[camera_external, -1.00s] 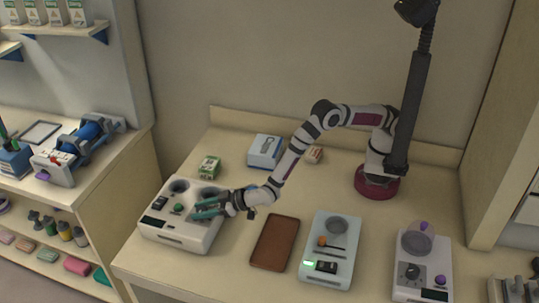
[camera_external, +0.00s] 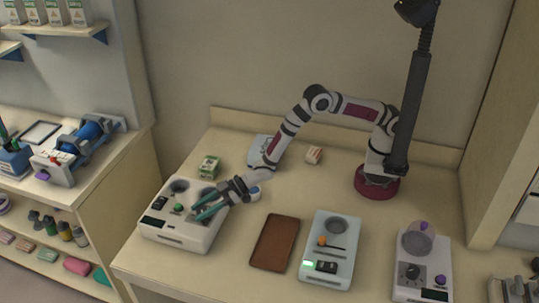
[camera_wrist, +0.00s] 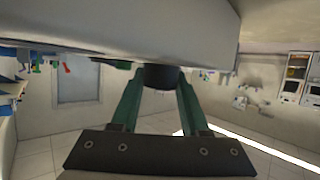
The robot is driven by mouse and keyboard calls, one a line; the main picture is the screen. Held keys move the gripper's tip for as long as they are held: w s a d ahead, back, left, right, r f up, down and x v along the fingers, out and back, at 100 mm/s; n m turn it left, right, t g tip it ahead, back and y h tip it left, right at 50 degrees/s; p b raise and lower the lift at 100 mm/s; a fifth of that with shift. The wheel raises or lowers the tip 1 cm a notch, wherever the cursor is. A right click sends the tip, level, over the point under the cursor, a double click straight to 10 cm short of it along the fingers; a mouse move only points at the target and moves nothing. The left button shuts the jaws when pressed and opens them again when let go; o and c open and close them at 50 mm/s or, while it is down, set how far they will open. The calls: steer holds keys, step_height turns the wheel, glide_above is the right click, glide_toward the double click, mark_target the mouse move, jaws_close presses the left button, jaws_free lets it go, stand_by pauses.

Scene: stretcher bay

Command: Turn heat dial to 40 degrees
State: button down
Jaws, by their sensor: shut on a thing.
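In the wrist view, the gripper (camera_wrist: 158,85) is shut on a dark round dial (camera_wrist: 158,77), one finger on each side. The dial joins the unit's pale body (camera_wrist: 120,25). The dial's marks and the display's reading are too small or hidden to tell.
A brown tray (camera_external: 275,243) lies right of the unit. A pale device with a green light (camera_external: 331,250) and another with a clear dome (camera_external: 422,270) stand farther right. A green-and-white box (camera_external: 208,167) stands behind the unit.

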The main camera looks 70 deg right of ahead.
steer(key=shift+w+r+n+g+y, duration=0.1)
steer(key=shift+n+g+y, duration=1.25)
steer(key=shift+n, duration=0.25)
steer(key=shift+g, duration=0.25)
steer(key=shift+c, duration=2)
jaws_free()
steer(key=v, duration=1.5)
steer(key=shift+s+d, duration=0.2)
steer(key=shift+d, duration=0.15)
steer(key=shift+r, duration=0.1)
